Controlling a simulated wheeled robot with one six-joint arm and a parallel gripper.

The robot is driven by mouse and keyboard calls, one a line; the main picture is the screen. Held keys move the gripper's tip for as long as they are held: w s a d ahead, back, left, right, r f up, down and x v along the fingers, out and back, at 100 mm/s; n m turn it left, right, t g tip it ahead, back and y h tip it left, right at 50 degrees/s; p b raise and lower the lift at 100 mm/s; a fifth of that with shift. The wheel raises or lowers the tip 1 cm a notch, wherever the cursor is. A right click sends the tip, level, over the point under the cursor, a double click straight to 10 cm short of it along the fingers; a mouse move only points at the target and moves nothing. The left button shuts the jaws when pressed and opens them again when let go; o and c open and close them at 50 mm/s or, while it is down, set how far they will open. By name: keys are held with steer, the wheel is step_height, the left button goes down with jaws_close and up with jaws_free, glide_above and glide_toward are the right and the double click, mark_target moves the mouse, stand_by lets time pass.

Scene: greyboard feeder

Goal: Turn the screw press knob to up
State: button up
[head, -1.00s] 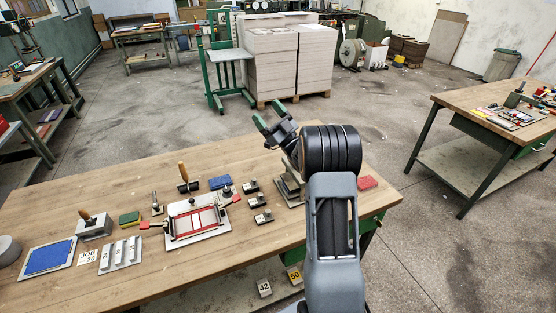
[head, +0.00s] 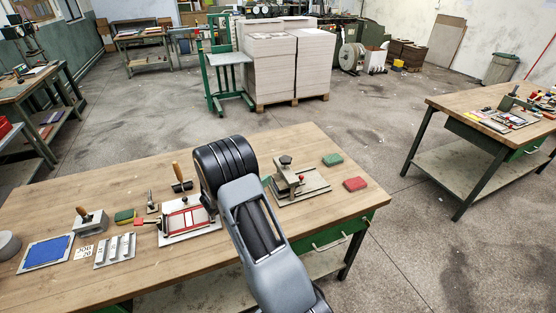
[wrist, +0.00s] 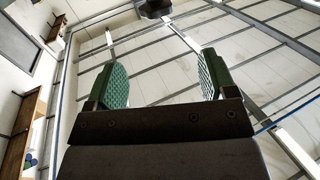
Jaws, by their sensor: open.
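The screw press (head: 300,185) stands on the right part of the wooden bench in the head view. It has a grey base plate, a short upright frame and a dark knob (head: 286,160) on top. The knob's exact setting is too small to tell. My gripper (wrist: 162,76) shows in the wrist view with its two green pads wide apart and nothing between them. It faces up toward the ceiling, and the press is not in the wrist view. In the head view my arm hides most of the gripper, left of the press.
A green block (head: 332,160) and a red block (head: 355,184) lie right of the press. A red-framed fixture (head: 188,222), a blue pad (head: 46,252) and small tools lie to the left on the bench (head: 130,272).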

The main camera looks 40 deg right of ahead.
mark_target(281, 162)
steer(key=d+p, duration=0.1)
steer(key=d, duration=0.3)
steer(key=d+p, duration=0.1)
steer(key=d, duration=0.4)
steer(key=d+p, duration=0.1)
steer(key=d, duration=0.3)
steer(key=shift+s+d+f, duration=0.15)
steer(key=shift+s+d, duration=0.1)
steer(key=shift+s, duration=0.05)
steer(key=c, duration=0.9)
steer(key=shift+d, duration=0.1)
steer(key=shift+c, duration=0.2)
steer(key=shift+f, duration=0.1)
steer(key=shift+n, duration=0.3)
